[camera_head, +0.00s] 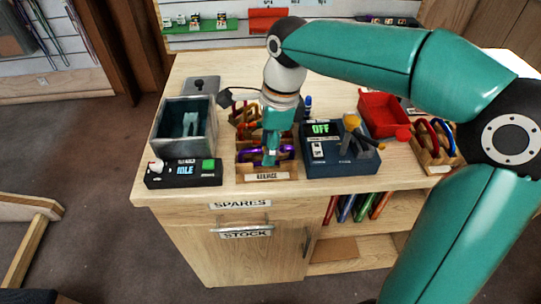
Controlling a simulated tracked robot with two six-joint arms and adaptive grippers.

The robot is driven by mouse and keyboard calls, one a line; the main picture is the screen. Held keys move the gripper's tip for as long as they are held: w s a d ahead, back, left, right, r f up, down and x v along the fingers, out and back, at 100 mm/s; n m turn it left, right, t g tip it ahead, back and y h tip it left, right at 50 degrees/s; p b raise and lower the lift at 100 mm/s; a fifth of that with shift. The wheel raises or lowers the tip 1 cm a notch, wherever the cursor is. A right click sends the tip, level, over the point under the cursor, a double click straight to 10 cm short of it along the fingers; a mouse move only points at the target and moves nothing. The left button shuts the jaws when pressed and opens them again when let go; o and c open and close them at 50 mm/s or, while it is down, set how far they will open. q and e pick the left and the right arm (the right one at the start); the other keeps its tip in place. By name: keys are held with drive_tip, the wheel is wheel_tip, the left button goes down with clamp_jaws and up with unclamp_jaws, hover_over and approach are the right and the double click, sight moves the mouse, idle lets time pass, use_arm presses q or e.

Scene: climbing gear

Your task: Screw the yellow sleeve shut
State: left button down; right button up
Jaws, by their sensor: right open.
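My right gripper (272,155) reaches down over the wooden rack (267,176) with the "SERVICE" label at the front middle of the bench. It is open, and its fingertips are close to a purple carabiner (285,152) in the front of the rack. I cannot tell whether they touch it. Further red and orange pieces (245,122) stand in the rack behind, partly hidden by the gripper. The yellow sleeve is too small or hidden to make out for certain. My left gripper is not in view.
A grey bin (183,149) and a black box reading "IDLE" (183,173) stand left of the rack. A blue "OFF" device (340,161) with a yellow-topped part (352,121) stands right. A red tray (384,114) and another carabiner rack (434,150) lie further right.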

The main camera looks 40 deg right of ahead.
drive_tip(key=shift+s+f, duration=0.1)
drive_tip(key=shift+f, duration=0.05)
drive_tip(key=shift+f+b, duration=1.05)
drive_tip(key=shift+f, duration=0.25)
drive_tip(key=shift+w+d+r+p, duration=0.15)
drive_tip(key=shift+w+d+p, duration=0.15)
drive_tip(key=shift+w+p, duration=0.2)
drive_tip(key=shift+w+d, duration=0.3)
drive_tip(key=shift+w, duration=0.2)
drive_tip(key=shift+s+a+r+p, duration=0.15)
drive_tip(key=shift+r+p, duration=0.5)
drive_tip(key=shift+s+a+r+p, duration=0.15)
drive_tip(key=shift+r+p, duration=0.5)
drive_tip(key=shift+s+a, duration=0.35)
drive_tip(key=shift+s, duration=0.3)
